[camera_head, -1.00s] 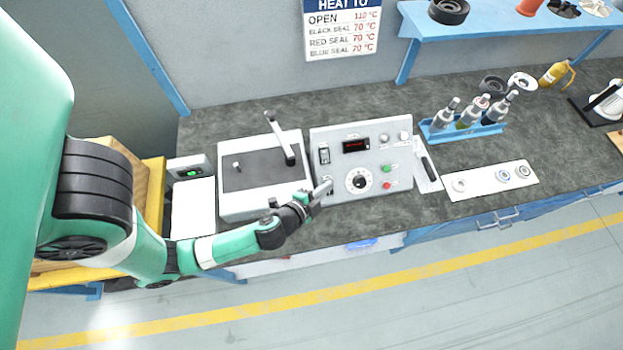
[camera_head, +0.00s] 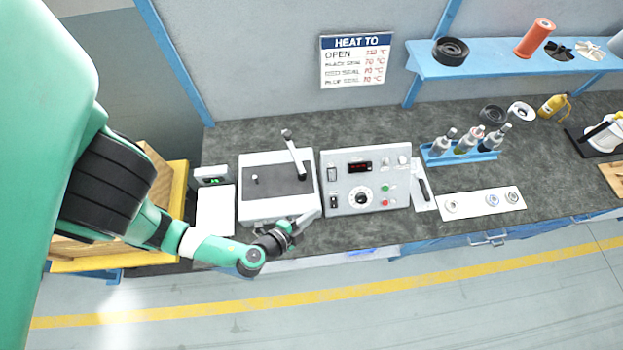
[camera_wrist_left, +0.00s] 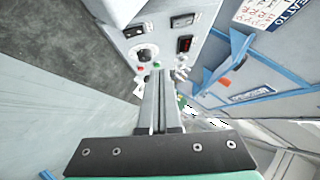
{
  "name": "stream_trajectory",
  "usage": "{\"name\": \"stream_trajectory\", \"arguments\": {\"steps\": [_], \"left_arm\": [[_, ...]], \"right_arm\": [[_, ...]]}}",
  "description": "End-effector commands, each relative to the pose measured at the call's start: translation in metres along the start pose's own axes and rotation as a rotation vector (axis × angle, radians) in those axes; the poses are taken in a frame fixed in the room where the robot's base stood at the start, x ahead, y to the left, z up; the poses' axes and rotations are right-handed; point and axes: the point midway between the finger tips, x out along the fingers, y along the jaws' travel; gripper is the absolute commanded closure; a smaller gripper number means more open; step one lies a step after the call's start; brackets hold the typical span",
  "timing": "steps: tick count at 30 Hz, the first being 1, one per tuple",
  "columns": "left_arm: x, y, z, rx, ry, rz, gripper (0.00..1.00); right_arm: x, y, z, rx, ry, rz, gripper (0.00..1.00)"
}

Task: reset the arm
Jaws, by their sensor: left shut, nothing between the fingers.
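My left arm comes in from the left in the head view. Its gripper (camera_head: 309,219) is over the front edge of the bench, just in front of the gap between the white box with the lever and the control panel. The left gripper is shut and empty; its closed fingers also show in the left wrist view (camera_wrist_left: 158,98). The control panel (camera_head: 338,183) has a dial (camera_head: 361,197), red and green buttons and a lit display (camera_head: 360,167). The white box (camera_head: 264,209) has a dark top and a raised lever (camera_head: 293,155). My right gripper is not in view.
A blue rack (camera_head: 486,156) with several bottles stands to the right, behind a white plate (camera_head: 470,206) with rings. A blue shelf (camera_head: 490,66) holds parts above the bench. A heat sign (camera_head: 356,60) hangs on the wall. The floor in front is clear.

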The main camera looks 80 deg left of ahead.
Motion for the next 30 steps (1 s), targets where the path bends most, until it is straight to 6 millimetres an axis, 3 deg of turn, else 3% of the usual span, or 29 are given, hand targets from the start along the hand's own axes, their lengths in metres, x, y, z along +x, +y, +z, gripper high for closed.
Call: {"name": "stream_trajectory", "arguments": {"steps": [18, 20, 23, 25, 30], "left_arm": [[0.001, 0.000, 0.001, -0.003, -0.004, -0.002, 1.00], [0.005, -0.004, -0.007, -0.027, -0.002, -0.015, 1.00], [0.019, -0.017, -0.045, -0.111, 0.026, -0.056, 1.00], [0.031, -0.039, -0.088, -0.207, 0.067, -0.101, 1.00], [0.049, -0.124, -0.211, -0.563, 0.213, -0.167, 1.00]], "right_arm": [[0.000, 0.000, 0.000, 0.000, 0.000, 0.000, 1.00], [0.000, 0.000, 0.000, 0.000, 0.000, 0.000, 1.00], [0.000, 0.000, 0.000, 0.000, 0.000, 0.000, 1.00], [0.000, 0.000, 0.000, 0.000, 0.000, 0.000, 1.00], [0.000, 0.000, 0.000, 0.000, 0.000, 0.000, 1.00]]}}
